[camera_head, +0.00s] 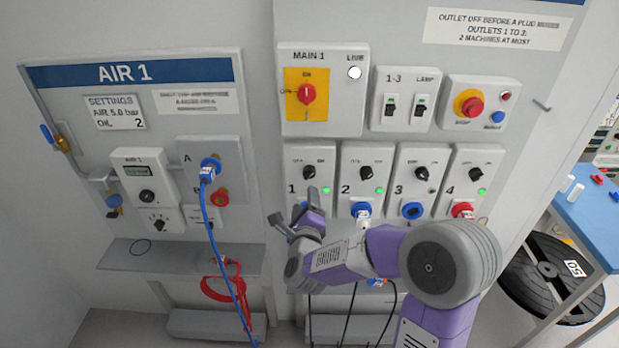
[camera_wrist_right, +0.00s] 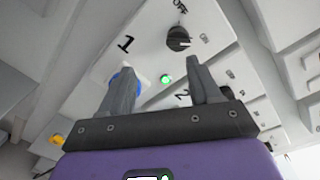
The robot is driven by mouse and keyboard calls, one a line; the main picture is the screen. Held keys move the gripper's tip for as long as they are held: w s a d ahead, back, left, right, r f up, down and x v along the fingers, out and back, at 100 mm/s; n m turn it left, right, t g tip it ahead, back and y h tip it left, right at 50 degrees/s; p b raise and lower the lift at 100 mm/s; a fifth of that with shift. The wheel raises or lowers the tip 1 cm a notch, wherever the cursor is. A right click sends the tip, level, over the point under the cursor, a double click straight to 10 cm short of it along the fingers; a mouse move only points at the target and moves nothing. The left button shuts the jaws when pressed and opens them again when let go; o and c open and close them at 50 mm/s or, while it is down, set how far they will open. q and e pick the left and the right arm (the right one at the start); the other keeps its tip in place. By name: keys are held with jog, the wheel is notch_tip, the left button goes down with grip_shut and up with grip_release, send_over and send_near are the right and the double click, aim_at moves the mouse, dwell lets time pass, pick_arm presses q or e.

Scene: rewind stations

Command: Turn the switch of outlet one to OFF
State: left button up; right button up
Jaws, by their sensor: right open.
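The switch of outlet one (camera_head: 310,172) is a black knob on the white outlet panel, above the number 1. In the right wrist view the knob (camera_wrist_right: 178,38) has its white mark towards the ON side, away from the OFF label. The green lamp (camera_head: 326,190) beside it is lit. My right gripper (camera_head: 296,205) is open and empty, just below the knob in the head view and apart from it. In the right wrist view its two fingers (camera_wrist_right: 160,70) point at the panel, with the knob beyond them. The blue socket of outlet one is mostly hidden by the gripper.
Outlet two's switch (camera_head: 365,173) is close on the right, with a blue plug (camera_head: 361,211) below it. The main switch (camera_head: 307,93) is above. The AIR 1 panel (camera_head: 140,75) with a blue hose (camera_head: 215,250) is on the left. A blue table (camera_head: 590,215) stands right.

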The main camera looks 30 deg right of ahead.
aim_at(310, 177)
jog(key=shift+m+h, duration=0.6)
jog(key=shift+m, duration=0.1)
jog(key=w+d, duration=0.1)
jog(key=w, duration=0.1)
jog(key=w+d+r, duration=0.1)
jog(key=w+d, duration=0.1)
jog(key=w+d+r, duration=0.1)
jog(key=w, duration=0.1)
jog(key=shift+d, duration=0.4)
jog(key=shift+c, duration=0.3)
jog(key=c, duration=1)
